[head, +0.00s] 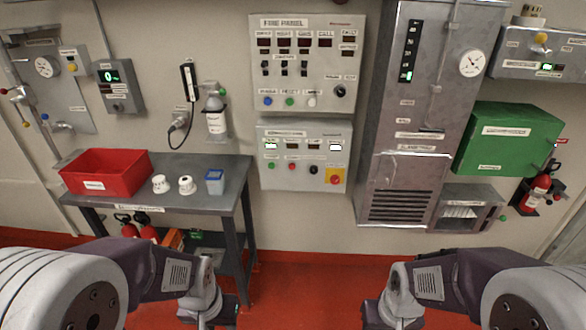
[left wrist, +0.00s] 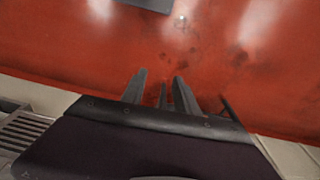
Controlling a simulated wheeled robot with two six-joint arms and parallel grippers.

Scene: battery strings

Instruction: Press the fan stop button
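The lower wall panel (head: 304,155) holds a row of small controls: a green button (head: 271,166), a red button (head: 292,166), a black knob (head: 314,170) and a red mushroom button (head: 335,179) on a yellow plate. Their labels are too small to read, so I cannot tell which one is the fan stop. My left gripper (left wrist: 160,82) points down over the red floor, its fingers apart with nothing seen held. My right arm's wrist (head: 400,295) is low at the bottom of the head view; its fingers are not clear. Both arms are well below and apart from the panel.
The fire panel (head: 306,62) with switches and buttons hangs above. A grey bench (head: 222,203) with a red bin (head: 105,173), white rolls and a blue box stands left. A tall grey cabinet (head: 405,125) stands right. The floor below the panel is clear.

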